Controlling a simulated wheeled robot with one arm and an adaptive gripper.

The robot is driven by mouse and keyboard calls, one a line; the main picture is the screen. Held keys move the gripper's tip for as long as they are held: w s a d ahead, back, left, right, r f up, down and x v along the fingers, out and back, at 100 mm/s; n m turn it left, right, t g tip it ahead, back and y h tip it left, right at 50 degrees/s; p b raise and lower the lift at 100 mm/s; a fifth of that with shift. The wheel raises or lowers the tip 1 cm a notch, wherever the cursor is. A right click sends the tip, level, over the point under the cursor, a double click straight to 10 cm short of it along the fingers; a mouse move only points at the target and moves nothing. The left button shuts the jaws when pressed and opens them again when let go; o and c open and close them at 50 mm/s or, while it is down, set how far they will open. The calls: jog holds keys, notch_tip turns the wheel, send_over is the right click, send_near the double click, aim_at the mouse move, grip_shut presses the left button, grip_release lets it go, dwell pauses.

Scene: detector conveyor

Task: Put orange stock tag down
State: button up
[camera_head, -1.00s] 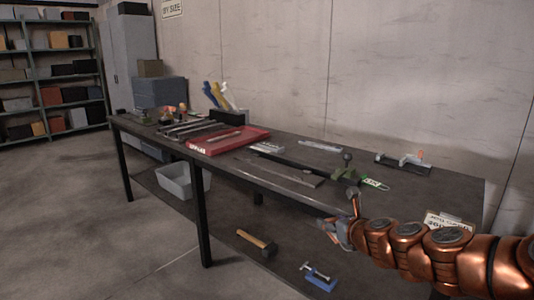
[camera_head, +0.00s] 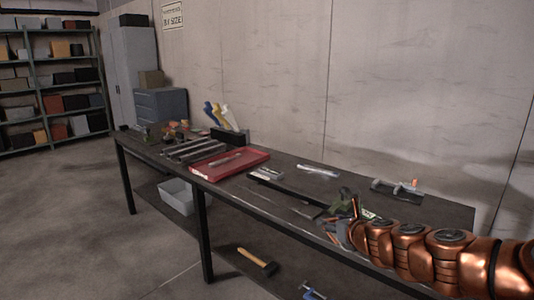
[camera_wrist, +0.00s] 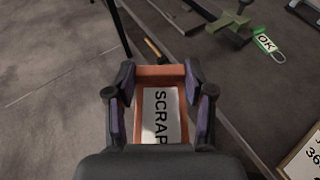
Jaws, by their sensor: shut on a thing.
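My gripper (camera_wrist: 160,100) is shut on an orange tag (camera_wrist: 158,72) with a white label that reads SCRAP. The tag lies between the two fingers in the wrist view, its lower end hidden by the gripper body. In the head view my gripper (camera_head: 340,232) is at the front edge of the dark workbench (camera_head: 440,212), by a green clamp-like tool. Whether the tag touches the bench cannot be told.
A green tag reading OK (camera_wrist: 266,42) lies beside the green tool (camera_wrist: 232,28). A red tray (camera_head: 205,172) and several metal tools sit further left. A clamp (camera_head: 398,188) lies at the back right. A hammer (camera_head: 257,262) is on the lower shelf.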

notch_tip(320, 180, up, 7)
jog(key=p, duration=0.6)
jog(key=shift+r, duration=0.1)
